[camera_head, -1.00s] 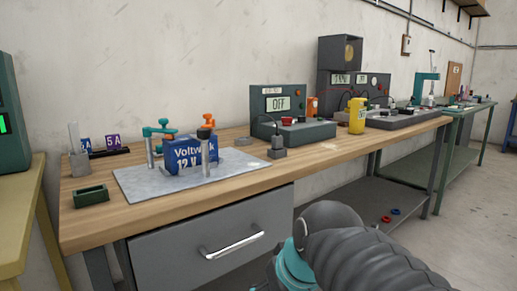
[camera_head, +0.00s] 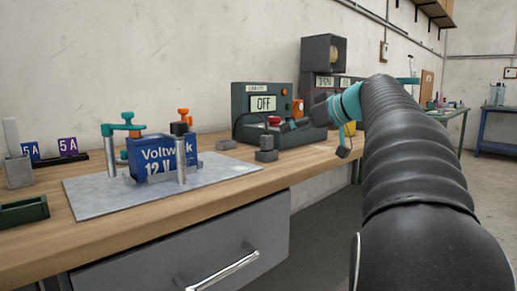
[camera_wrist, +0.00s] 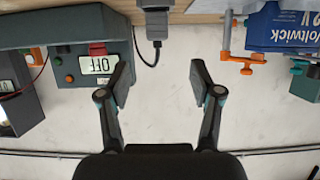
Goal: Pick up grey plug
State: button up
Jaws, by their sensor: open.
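The grey plug (camera_head: 267,143) stands on a small grey block (camera_head: 266,156) on the wooden bench, right of the metal plate. In the upside-down wrist view the plug (camera_wrist: 156,27) is at the top centre, with a dark cable running to the green unit. My gripper (camera_head: 320,138) is open and empty, right of the plug in the head view and apart from it. In the wrist view the fingers of my gripper (camera_wrist: 160,78) are spread, with the plug beyond the gap between them.
A green unit reading OFF (camera_head: 252,100) with a red button stands behind the plug. A blue battery (camera_head: 160,155) sits on the metal plate (camera_head: 95,200) between clamps. The bench front edge (camera_head: 150,238) runs above a drawer.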

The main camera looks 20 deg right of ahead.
aim_at(270, 136)
jog(key=x, duration=0.6)
jog(key=shift+w+a+f, duration=0.15)
jog(key=shift+w+f, duration=0.05)
jog(key=shift+w, duration=0.15)
jog(key=shift+p+x, duration=0.35)
jog(key=shift+x, duration=2.2)
jog(key=shift+d, duration=0.25)
grip_shut()
